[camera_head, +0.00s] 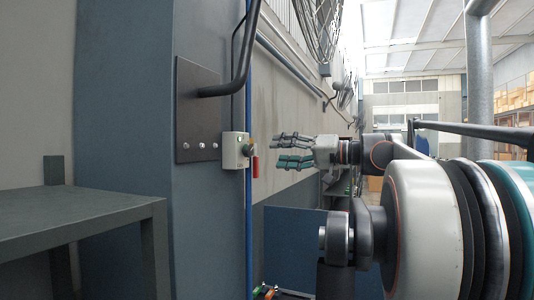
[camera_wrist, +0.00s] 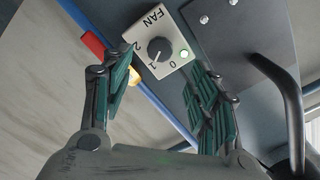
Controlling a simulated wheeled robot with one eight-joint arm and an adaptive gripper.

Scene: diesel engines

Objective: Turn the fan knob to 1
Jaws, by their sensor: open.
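The fan control box (camera_head: 235,152) is a small pale box on the blue column, with a dark round knob (camera_head: 247,149) facing right. In the wrist view, the box (camera_wrist: 185,37) reads FAN and has the marks 0, 1 and 2 around the dark knob (camera_wrist: 160,49). A pale pointer line on the knob seems to point at 1. A green light shows near 0. My gripper (camera_head: 278,150) is open, level with the knob and a little to its right, with a gap between. In the wrist view, my gripper's green-padded fingers (camera_wrist: 163,70) lie on either side of the knob.
A dark plate with a bent black handle (camera_head: 242,60) is just above and left of the box. A grey table (camera_head: 80,210) stands at lower left.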

